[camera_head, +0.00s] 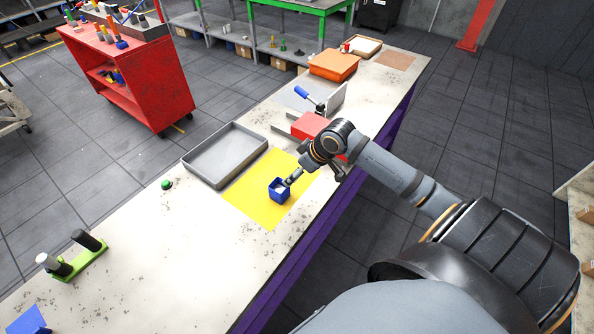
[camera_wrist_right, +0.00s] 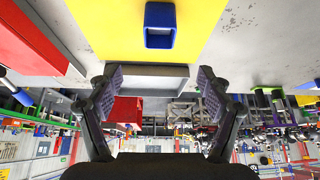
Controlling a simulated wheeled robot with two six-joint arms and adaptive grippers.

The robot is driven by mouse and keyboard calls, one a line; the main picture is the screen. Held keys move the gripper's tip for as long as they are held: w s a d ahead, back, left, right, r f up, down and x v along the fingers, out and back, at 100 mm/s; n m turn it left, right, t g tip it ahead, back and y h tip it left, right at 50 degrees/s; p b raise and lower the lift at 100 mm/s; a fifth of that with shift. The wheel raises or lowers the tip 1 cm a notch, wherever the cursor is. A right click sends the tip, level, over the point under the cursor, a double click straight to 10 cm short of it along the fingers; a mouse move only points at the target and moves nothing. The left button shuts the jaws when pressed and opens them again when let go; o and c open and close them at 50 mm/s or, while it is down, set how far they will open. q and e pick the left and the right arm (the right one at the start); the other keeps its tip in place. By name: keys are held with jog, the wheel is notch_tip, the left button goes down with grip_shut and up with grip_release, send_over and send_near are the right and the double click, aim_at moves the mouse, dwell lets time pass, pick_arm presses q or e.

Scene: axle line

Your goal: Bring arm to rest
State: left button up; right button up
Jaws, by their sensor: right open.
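My right arm reaches in from the right over the workbench (camera_head: 130,245). In the head view, its gripper (camera_head: 313,175) is above the yellow mat (camera_head: 255,212), close to a small blue box (camera_head: 279,191). In the right wrist view, the two fingers (camera_wrist_right: 159,76) are spread wide with nothing between them. The blue box (camera_wrist_right: 159,38) stands on the yellow mat (camera_wrist_right: 105,22) beyond the fingertips, apart from them. My left gripper is not in view.
A grey tray (camera_head: 190,160) lies beside the mat. A red box (camera_head: 308,124), a blue-handled tool (camera_head: 301,92) and an orange bin (camera_head: 334,64) stand farther along the bench. A green button (camera_head: 167,184) and a green holder (camera_head: 80,260) are at the left. A red cart (camera_head: 155,90) stands beyond.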

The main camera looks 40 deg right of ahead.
dwell(0.4)
jog(key=s+a+f+m+g+h, duration=0.1)
jog(key=s+a+f+m+h, duration=0.2)
jog(key=s, duration=0.6)
jog(key=s+a+f+m+g, duration=0.15)
jog(key=s+a, duration=0.25)
jog(key=s, duration=0.5)
notch_tip(320, 180, down, 36)
jog(key=s+d+r+b, duration=0.1)
jog(key=s+d+b, duration=0.2)
jog(key=b, duration=0.4)
jog(key=s+f+g+b, duration=0.2)
jog(key=s+f+b, duration=0.1)
jog(key=s+f, duration=1.4)
jog(key=shift+s+d+f, duration=0.2)
jog(key=shift+d+f, duration=0.2)
jog(key=shift+f, duration=0.45)
